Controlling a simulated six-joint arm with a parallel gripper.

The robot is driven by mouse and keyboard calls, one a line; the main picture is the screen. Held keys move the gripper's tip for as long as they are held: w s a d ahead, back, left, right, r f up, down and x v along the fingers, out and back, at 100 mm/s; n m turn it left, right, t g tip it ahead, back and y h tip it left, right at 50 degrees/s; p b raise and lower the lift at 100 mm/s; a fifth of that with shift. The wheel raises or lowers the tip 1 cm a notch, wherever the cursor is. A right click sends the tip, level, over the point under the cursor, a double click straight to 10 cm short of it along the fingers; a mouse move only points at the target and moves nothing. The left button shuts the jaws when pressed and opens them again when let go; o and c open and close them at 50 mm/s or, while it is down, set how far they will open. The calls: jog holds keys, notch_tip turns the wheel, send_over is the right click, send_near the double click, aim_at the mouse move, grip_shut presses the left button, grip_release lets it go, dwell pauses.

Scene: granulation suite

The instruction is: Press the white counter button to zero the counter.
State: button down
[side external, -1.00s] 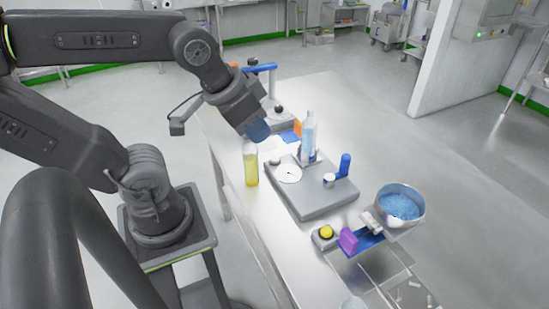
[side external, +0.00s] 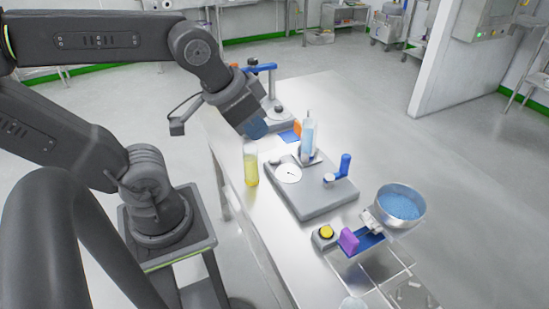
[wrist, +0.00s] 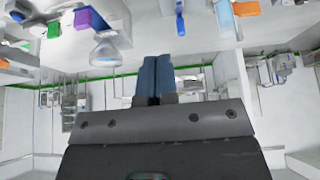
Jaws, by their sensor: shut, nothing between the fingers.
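The grey counter device (side external: 315,203) lies on the bench with a white round dial (side external: 289,173) on its top. A small pale knob (side external: 275,161) beside the dial may be the white counter button; it is too small to be sure. My gripper (side external: 258,129) is shut and empty, with its blue fingertips in the air above the bench, up and left of the device. The shut fingers also show in the wrist view (wrist: 154,75), where I cannot make out the button.
A clear cylinder with blue contents (side external: 308,138) and a blue handle (side external: 345,166) stand up from the device. A yellow-filled cylinder (side external: 251,168) stands close below my gripper. A yellow button (side external: 326,232), purple block (side external: 348,241) and steel bowl (side external: 401,203) are nearer the camera.

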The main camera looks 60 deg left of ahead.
jog(key=n+t+h, duration=0.3)
jog(key=n, duration=0.2)
send_over(274, 157)
notch_tip(274, 157, down, 15)
jog(key=shift+r, duration=0.2)
jog(key=shift+f, duration=4.4)
